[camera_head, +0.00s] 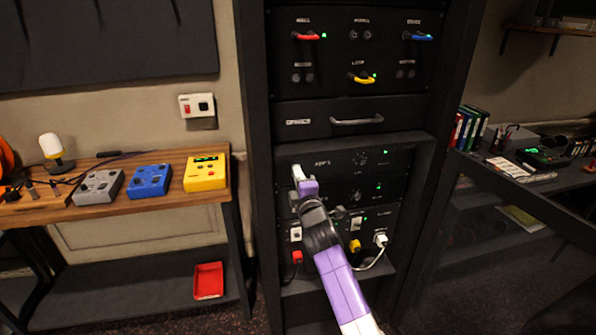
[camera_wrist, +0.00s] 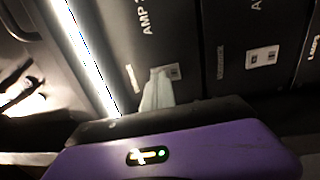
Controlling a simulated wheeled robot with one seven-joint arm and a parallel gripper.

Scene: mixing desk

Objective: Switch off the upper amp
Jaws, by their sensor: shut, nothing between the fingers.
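The upper amp (camera_head: 340,162), labelled AMP with a number, is a black panel in the rack with a knob and a lit green light (camera_head: 385,152) at its right. It also shows in the wrist view (camera_wrist: 125,35), turned sideways, with a small switch (camera_wrist: 174,71) on it. My gripper (camera_head: 298,173) is at the left part of this amp, its fingers shut and empty. In the wrist view the gripper fingers (camera_wrist: 157,90) are right beside the switch and overlap part of it. I cannot tell whether they touch it, or its position.
A second amp (camera_head: 345,193) with a green light sits just below, its switch (camera_wrist: 262,57) clear in the wrist view. Lower still are plugs and cables, including a white plug (camera_head: 381,240). A drawer (camera_head: 310,119) with a handle is above. A wooden bench (camera_head: 140,205) stands left.

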